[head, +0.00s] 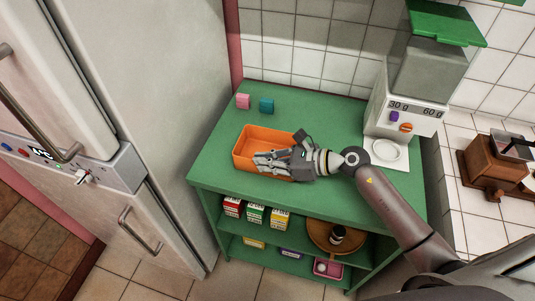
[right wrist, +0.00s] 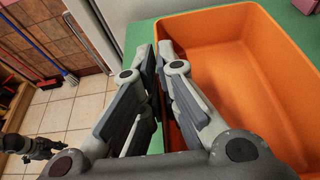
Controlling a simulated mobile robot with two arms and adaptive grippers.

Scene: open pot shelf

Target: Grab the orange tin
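The orange tin (head: 240,152) is an open rectangular tin standing on the green shelf top. In the right wrist view the tin (right wrist: 240,70) fills the right side, and its inside looks empty. My right gripper (head: 258,160) is at the tin's near wall. In the right wrist view its fingers (right wrist: 158,60) straddle that wall, one outside and one inside, with the tips close together on it. The fingers hide part of the wall. A dark jointed shape at the lower left of the right wrist view looks like my left gripper (right wrist: 38,146); its fingers are too small to read.
A pink block (head: 243,101) and a teal block (head: 267,106) stand behind the tin. A white grinder-like machine (head: 402,112) stands at the right. Small boxes (head: 255,215) and a round wooden tray (head: 318,240) are on the shelf below. A fridge (head: 150,110) stands left.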

